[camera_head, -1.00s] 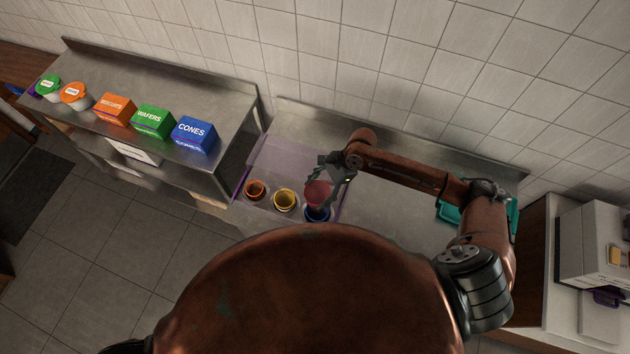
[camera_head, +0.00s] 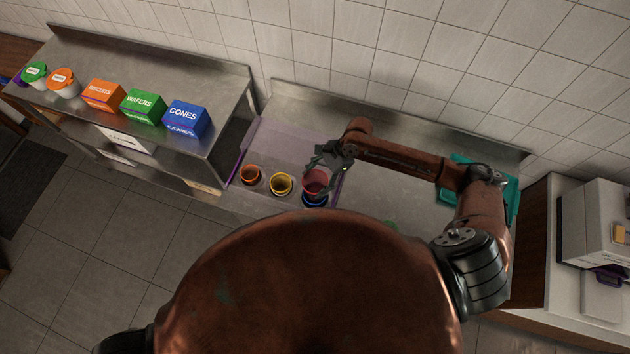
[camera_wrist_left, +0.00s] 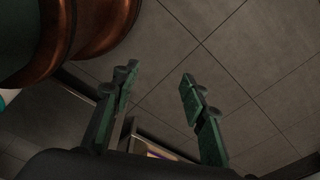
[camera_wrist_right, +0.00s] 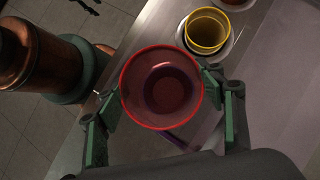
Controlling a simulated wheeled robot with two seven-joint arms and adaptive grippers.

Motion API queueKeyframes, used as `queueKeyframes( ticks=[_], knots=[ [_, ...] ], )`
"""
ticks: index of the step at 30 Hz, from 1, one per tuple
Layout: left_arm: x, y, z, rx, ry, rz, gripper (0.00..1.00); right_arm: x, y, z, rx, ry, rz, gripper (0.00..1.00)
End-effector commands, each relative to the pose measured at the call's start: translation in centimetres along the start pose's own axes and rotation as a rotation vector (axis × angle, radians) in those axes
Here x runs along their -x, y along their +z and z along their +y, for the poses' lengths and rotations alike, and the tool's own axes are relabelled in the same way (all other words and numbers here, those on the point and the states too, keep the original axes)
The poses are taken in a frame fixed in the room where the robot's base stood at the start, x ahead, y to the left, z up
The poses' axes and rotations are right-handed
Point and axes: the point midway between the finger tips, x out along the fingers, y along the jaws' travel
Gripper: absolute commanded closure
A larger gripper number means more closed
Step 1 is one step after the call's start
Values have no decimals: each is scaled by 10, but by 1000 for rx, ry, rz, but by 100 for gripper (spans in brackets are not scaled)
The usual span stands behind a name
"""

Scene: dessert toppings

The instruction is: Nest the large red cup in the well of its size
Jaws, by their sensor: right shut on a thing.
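The large red cup (camera_head: 316,184) is held upright in my right gripper (camera_head: 322,165), over the right end of the row of cups. In the right wrist view the red cup (camera_wrist_right: 162,80) sits between the two fingers, its round mouth facing the camera. Blue (camera_head: 315,203) shows directly under the red cup; whether they touch is unclear. A yellow cup (camera_head: 281,184) and an orange cup (camera_head: 250,175) stand to the left in their wells in the translucent tray (camera_head: 280,145). My left gripper (camera_wrist_left: 158,105) is open and empty above the floor, outside the head view.
A steel shelf on the left holds a blue cones box (camera_head: 186,118), a green wafers box (camera_head: 143,106), an orange biscuits box (camera_head: 102,95) and two lidded tubs. A teal container (camera_head: 514,190) stands at the right. A tiled wall closes the back.

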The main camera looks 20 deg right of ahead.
Motion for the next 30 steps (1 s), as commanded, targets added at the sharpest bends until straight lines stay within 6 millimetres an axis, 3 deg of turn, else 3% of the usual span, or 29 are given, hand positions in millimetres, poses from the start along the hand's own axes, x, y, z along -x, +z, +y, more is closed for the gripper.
queueKeyframes(
  ticks=[9, 23, 30],
  knots=[
    [-27, 25, 2, 4, 0, -27, 60, -16, -11, 0, 1, 0, 1, 61],
    [-62, 19, 2, 2, -1, -16, 60, -36, -24, 0, 1, -1, 1, 61],
    [-62, 19, 2, 2, -1, -15, 60, -49, -32, 0, -1, -1, -1, 61]
  ],
)
